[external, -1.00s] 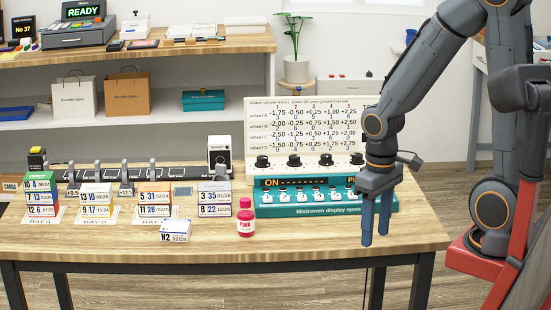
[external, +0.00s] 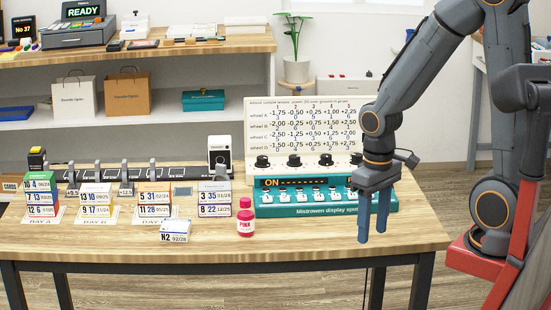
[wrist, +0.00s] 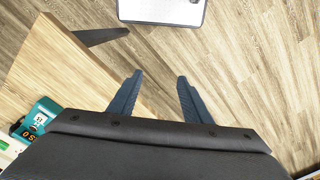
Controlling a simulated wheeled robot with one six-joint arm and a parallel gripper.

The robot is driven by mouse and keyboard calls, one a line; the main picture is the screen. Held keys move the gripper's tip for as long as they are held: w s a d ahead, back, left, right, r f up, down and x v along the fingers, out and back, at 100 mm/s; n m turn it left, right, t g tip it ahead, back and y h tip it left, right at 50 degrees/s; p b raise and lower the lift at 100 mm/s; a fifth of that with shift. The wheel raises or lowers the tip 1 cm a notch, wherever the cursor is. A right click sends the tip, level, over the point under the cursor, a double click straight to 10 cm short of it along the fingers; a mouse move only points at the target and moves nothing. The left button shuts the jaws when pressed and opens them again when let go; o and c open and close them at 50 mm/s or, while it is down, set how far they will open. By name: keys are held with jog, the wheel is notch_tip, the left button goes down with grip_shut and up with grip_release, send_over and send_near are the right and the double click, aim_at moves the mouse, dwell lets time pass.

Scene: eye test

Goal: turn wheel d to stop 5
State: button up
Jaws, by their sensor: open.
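A white lens board (external: 305,125) stands on the table with a printed chart of rows for wheels A to D. Below the chart is a row of black knobs, the rightmost (external: 357,159) beside my arm; their own letters and pointer positions are too small to read. My gripper (external: 372,222) points down, open and empty, in front of and to the right of the knobs, near the table's right end. In the wrist view, its two blue fingers (wrist: 160,80) are apart, with floor beyond them and no knob in sight.
A teal display stand (external: 318,203) with several small items sits in front of the board; its corner shows in the wrist view (wrist: 40,116). A pink bottle (external: 245,217) and calendar blocks (external: 213,198) stand to the left. The front right tabletop (external: 320,236) is clear.

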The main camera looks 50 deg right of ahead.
jog(key=w+d+r+m+p, duration=0.1)
jog(key=w+d+m, duration=0.25)
jog(key=w, duration=0.25)
jog(key=w+d+r+m+p, duration=0.1)
jog(key=w+d+r+m, duration=0.1)
jog(key=w+m, duration=0.3)
jog(key=r+m+t+p, duration=0.1)
jog(key=m+t+p, duration=0.25)
jog(key=m, duration=1.45)
send_over(358, 154)
jog(key=s+a, duration=0.3)
jog(key=a, duration=0.4)
jog(key=s+a, duration=0.3)
jog(key=a, duration=0.4)
jog(key=w+d+m+p, duration=0.2)
jog(key=d+m, duration=0.7)
jog(key=d, duration=0.5)
jog(key=shift+t, duration=0.45)
jog(key=shift+p+x, duration=0.85)
jog(key=shift+x, duration=3.4)
jog(key=shift+a, duration=0.1)
jog(key=shift+s, duration=0.1)
jog(key=c, duration=1.1)
jog(key=shift+o, duration=0.2)
jog(key=shift+f+n, duration=0.1)
jog(key=shift+n, duration=0.15)
